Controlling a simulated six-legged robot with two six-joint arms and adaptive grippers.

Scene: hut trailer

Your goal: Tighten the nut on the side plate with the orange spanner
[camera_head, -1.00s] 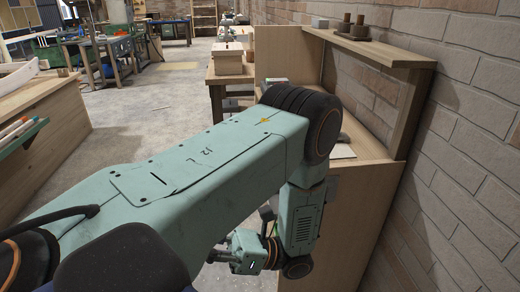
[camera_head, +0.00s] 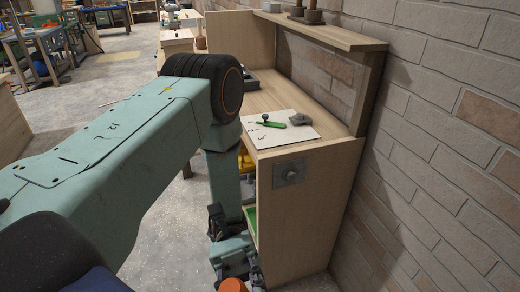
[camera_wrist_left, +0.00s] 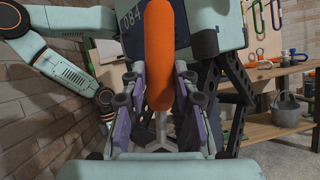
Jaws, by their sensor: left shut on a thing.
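The side plate (camera_head: 290,172) is a small grey metal square on the end panel of the wooden bench, in the head view. A darker nut sits at its middle; its fine shape is too small to tell. My left gripper (camera_head: 240,262) is low at the bottom, left of and below the plate, apart from it. It is shut on the orange spanner (camera_head: 233,286), whose orange end just shows there. In the left wrist view the spanner's orange handle (camera_wrist_left: 158,55) stands upright between the fingers of the gripper (camera_wrist_left: 155,100).
The bench top (camera_head: 262,97) carries a white board (camera_head: 300,130) with a green tool (camera_head: 273,124) and a grey part (camera_head: 300,119). A brick wall (camera_head: 450,150) closes the right side. Open concrete floor (camera_head: 90,125) lies to the left. A grey bucket (camera_wrist_left: 288,110) shows in the wrist view.

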